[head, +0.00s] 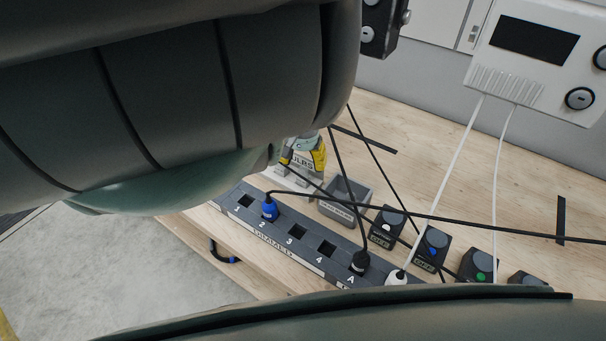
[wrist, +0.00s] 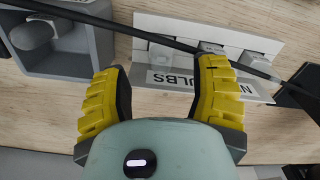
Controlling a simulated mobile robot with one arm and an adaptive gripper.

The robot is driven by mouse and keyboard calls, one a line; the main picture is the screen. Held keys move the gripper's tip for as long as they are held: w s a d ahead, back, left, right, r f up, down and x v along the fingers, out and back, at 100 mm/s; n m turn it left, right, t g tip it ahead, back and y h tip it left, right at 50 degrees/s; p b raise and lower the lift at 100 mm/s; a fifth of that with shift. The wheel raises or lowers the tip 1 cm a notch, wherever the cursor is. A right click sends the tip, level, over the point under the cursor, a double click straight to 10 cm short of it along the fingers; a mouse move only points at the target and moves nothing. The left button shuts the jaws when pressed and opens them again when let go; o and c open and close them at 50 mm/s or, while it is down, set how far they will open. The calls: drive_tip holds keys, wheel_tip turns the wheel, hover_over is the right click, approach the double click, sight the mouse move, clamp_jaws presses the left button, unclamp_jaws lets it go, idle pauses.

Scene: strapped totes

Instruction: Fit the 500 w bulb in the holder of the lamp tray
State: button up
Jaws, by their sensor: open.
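Pale blocky items (wrist: 209,48) stand in the rack; I cannot read a wattage on any. In the head view my gripper (head: 304,156) is mostly hidden behind my arm, close over the rack. I cannot make out the 500 w bulb, the lamp tray or its holder for certain.
A grey bin (wrist: 103,50) with rounded grey contents is beside the rack. Black cables (wrist: 150,36) cross near the fingers. A dark socket strip (head: 265,227) has a blue plug (head: 270,209) in socket 2. Several knobbed boxes (head: 433,245) and a white panel unit (head: 535,60) are at right.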

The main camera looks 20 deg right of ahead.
sight(303, 166)
wheel_tip(303, 166, down, 4)
drive_tip(key=shift+r, duration=0.2)
drive_tip(key=shift+f, duration=0.4)
drive_tip(key=shift+c, duration=0.2)
clamp_jaws()
idle(0.6)
drive_tip(key=shift+r+p, duration=1.7)
drive_tip(key=shift+r, duration=0.3)
